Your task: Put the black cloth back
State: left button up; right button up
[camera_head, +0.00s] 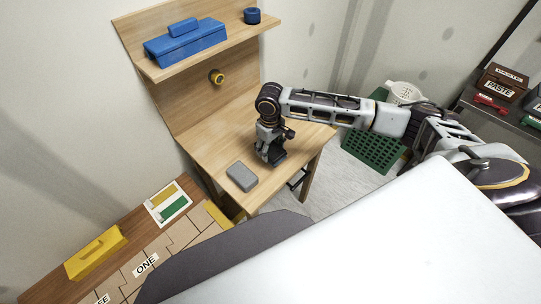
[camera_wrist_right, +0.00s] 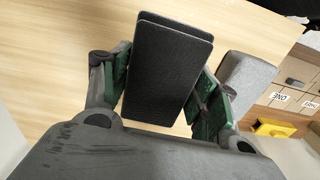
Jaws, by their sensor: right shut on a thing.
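The black cloth (camera_wrist_right: 168,70) is a dark, folded, flat pad in the right wrist view. It sits between the two green-padded fingers of my right gripper (camera_wrist_right: 160,88), which is shut on it. In the head view my right gripper (camera_head: 272,148) points down over the wooden desk (camera_head: 213,150), and the dark cloth (camera_head: 277,157) shows at its fingertips. I cannot tell whether the cloth touches the desk top. My left gripper is not in view.
A grey block (camera_head: 241,176) lies on the desk close to my right gripper. A shelf above holds a blue box (camera_head: 186,45) and a blue cup (camera_head: 252,15). A green crate (camera_head: 374,150) stands on the floor to the right. The desk's left part is clear.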

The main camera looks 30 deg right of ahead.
aim_at(271, 155)
jog(key=shift+f, duration=0.15)
notch_tip(271, 155, down, 2)
jog(key=shift+f, duration=0.25)
jog(key=shift+f+p, duration=0.45)
jog(key=shift+p, duration=0.1)
jog(key=shift+f, duration=0.45)
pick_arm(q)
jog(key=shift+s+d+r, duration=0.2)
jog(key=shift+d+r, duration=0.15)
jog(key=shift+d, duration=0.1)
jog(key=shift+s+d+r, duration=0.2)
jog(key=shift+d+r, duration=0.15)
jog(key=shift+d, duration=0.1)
pick_arm(e)
jog(key=shift+f, duration=0.15)
jog(key=o, duration=1.1)
jog(key=shift+c, duration=0.2)
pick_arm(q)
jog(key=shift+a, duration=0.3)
